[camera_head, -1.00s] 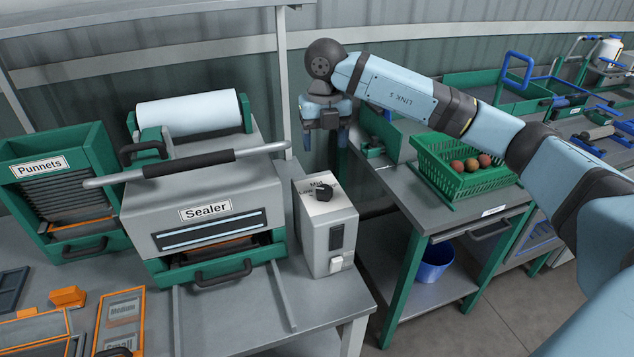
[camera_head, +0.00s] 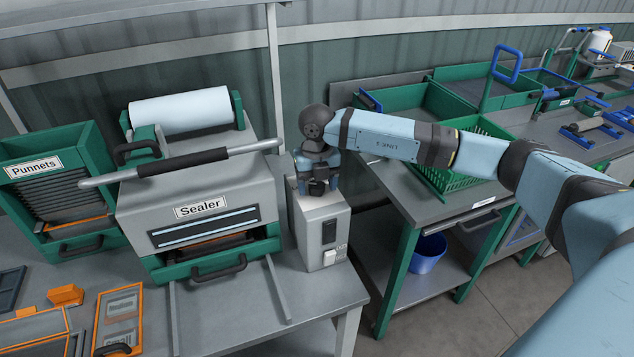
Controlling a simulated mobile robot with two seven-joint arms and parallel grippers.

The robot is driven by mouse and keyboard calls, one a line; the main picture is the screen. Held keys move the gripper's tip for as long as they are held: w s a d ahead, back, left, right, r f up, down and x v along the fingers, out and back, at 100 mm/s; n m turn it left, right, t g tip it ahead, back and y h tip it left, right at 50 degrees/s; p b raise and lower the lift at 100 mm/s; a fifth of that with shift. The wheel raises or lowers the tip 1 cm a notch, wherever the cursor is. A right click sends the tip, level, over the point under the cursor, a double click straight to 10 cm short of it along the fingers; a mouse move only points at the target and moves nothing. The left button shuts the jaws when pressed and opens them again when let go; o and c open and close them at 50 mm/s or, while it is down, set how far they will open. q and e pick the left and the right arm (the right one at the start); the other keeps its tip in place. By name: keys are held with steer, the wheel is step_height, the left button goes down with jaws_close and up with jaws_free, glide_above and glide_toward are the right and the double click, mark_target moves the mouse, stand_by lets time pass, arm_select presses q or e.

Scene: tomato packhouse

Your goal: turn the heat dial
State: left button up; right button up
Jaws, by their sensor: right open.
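The grey control box (camera_head: 325,242) stands on the bench just right of the sealer (camera_head: 190,200). It has a dark switch window and a white rocker on its front. The heat dial on its top is mostly hidden behind my right gripper. My right gripper (camera_head: 318,190) points down right over the top of the box, its fingers apart on either side of where the dial sits. I cannot tell whether the fingers touch the dial. My left gripper is not in view.
The sealer's long handle bar (camera_head: 185,162) reaches close to my right gripper's left side. A punnet rack (camera_head: 55,185) stands far left. A green crate (camera_head: 462,165) is on the table at right, under my right arm. A blue bucket (camera_head: 428,254) sits on the shelf below.

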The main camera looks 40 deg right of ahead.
steer(key=c, duration=0.9)
steer(key=shift+m, duration=1.2)
steer(key=m, duration=0.3)
steer(key=shift+m, duration=0.3)
steer(key=m, duration=0.5)
steer(key=shift+m, duration=0.3)
